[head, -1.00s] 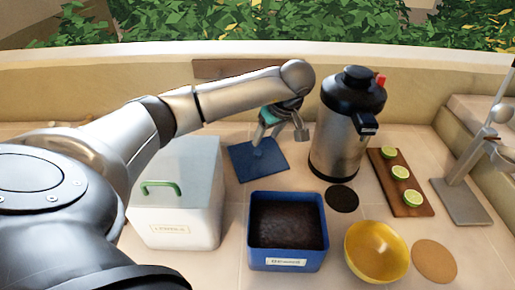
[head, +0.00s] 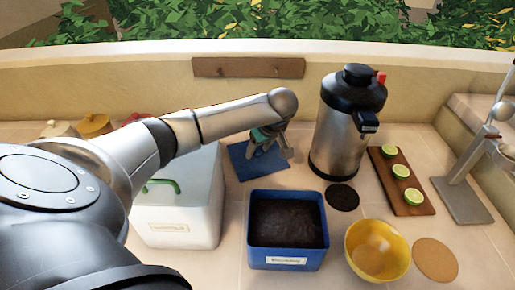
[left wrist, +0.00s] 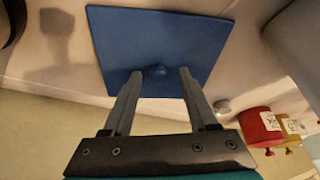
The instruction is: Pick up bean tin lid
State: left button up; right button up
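The bean tin lid (head: 247,164) is a flat blue square plate lying on the counter behind the blue bean tin. The blue bean tin (head: 258,257) stands open, full of dark contents. My right gripper does not show.
A white box with a green handle (head: 190,215) stands left of the tin. A steel flask (head: 335,140) stands close right of the lid. A yellow bowl (head: 385,262) and a board with lime halves (head: 387,165) are further right.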

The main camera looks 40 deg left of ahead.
pick_arm(q)
grip_shut()
jog(key=shift+r, duration=0.1)
dwell(0.5)
